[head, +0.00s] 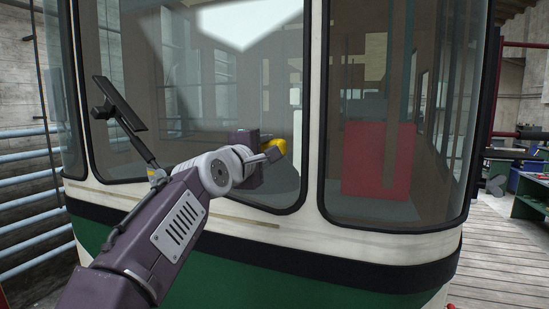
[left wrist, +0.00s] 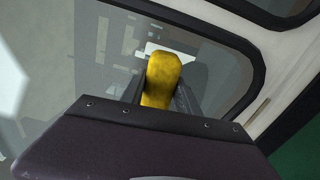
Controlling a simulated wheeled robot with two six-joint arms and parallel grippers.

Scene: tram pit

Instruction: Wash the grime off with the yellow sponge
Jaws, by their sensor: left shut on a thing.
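The yellow sponge (head: 276,146) is at the end of my left arm, in front of the tram's left front window (head: 180,60). My left gripper (head: 268,152) is shut on it. In the left wrist view the sponge (left wrist: 162,78) stands out between the two dark fingers, with the window glass (left wrist: 100,50) behind it. I cannot tell whether the sponge touches the glass. The pane looks greyish with pale patches; I cannot clearly tell grime from reflections. My right gripper is not in view.
A dark flat panel on a rod (head: 120,105) stands up left of my gripper. A white pillar (head: 313,110) divides this window from the right one (head: 400,90). Blue rails (head: 30,170) run at the left; a plank floor (head: 500,250) and green bench (head: 530,195) are at the right.

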